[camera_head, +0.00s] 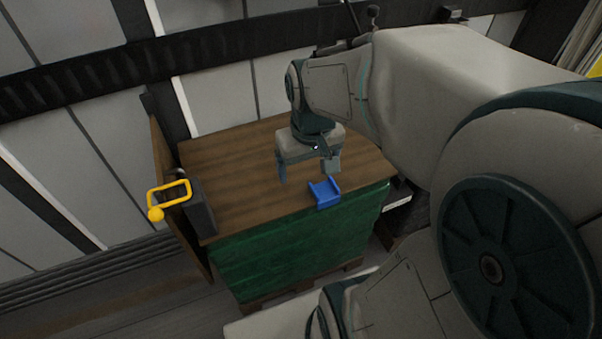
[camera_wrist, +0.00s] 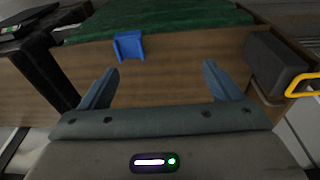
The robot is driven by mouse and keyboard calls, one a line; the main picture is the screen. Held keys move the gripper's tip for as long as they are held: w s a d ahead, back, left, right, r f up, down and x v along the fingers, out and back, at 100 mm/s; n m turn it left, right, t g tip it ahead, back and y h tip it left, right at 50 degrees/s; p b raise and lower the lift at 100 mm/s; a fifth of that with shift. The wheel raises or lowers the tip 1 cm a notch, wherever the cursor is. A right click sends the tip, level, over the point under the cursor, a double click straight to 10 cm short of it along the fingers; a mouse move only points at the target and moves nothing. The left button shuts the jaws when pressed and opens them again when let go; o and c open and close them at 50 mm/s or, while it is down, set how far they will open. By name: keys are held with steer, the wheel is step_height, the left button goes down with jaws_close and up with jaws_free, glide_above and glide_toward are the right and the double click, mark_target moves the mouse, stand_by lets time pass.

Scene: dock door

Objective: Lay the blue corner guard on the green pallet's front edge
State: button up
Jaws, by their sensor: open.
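The blue corner guard (camera_head: 324,193) lies on the front edge of the green pallet (camera_head: 290,240), toward its right side. It also shows in the wrist view (camera_wrist: 129,46), where it sits at the border between the brown top and the green side (camera_wrist: 170,16). My gripper (camera_head: 308,172) is open and empty above the brown top, behind the guard and apart from it. In the wrist view its two fingers (camera_wrist: 165,84) are spread wide with nothing between them.
A dark grey block (camera_head: 201,206) and a yellow handle with a round knob (camera_head: 170,198) are at the left end of the pallet's top. A brown upright board stands at the left. The brown top (camera_head: 235,165) is otherwise clear.

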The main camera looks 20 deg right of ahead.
steer(key=shift+t, duration=0.5)
steer(key=s+a, duration=0.1)
steer(key=s+a+r, duration=0.1)
steer(key=s, duration=0.1)
steer(key=s+a, duration=0.1)
steer(key=shift+s+a+r, duration=0.1)
steer(key=shift+s+r, duration=0.1)
steer(key=shift+s, duration=0.2)
steer(key=shift+c, duration=0.4)
